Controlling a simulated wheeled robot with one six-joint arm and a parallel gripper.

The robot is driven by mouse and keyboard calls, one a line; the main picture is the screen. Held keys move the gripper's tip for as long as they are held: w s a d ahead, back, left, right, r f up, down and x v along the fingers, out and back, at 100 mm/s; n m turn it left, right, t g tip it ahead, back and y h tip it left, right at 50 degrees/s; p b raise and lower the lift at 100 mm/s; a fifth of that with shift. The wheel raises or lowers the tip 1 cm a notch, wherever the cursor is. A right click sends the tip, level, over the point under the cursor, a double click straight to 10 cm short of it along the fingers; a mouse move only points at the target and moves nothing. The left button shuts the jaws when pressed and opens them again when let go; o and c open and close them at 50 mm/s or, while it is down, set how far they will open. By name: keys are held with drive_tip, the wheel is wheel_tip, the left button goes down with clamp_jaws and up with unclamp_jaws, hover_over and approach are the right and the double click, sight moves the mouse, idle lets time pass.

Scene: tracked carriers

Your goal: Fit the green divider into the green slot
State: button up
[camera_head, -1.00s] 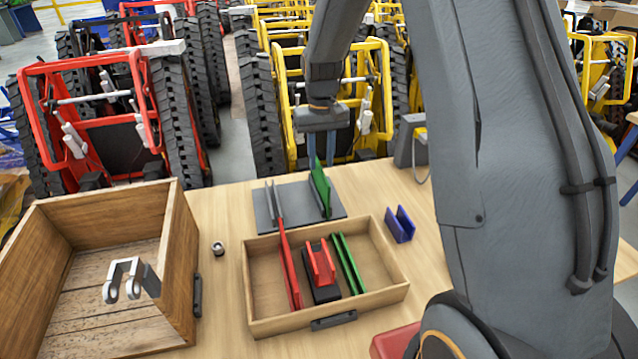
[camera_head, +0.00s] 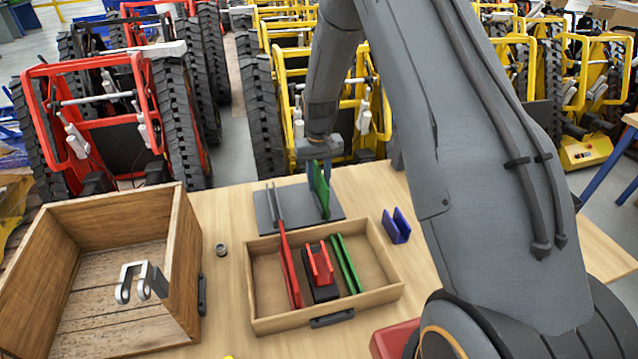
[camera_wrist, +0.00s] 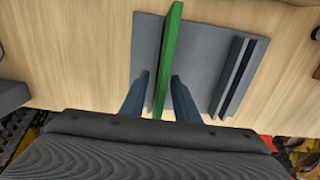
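The green divider (camera_head: 319,190) stands upright in the grey rack plate (camera_head: 300,213) behind the tray. My gripper (camera_head: 327,172) is right over it, fingers pointing down. In the wrist view, the fingers of my gripper (camera_wrist: 160,77) are on either side of the green divider (camera_wrist: 168,50), with a gap visible on the left side. The green slot (camera_head: 347,264), a pair of thin green rails, lies in the right part of the shallow wooden tray (camera_head: 328,321) and holds nothing.
A tall red divider (camera_head: 288,270) stands at the tray's left, beside a black and red block (camera_head: 320,270). The rack's other slot (camera_wrist: 238,78) is empty. A blue bracket (camera_head: 396,226) is right of the tray. A large wooden crate (camera_head: 183,260) stands left.

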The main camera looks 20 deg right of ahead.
clamp_jaws()
drive_tip(key=shift+r, duration=0.1)
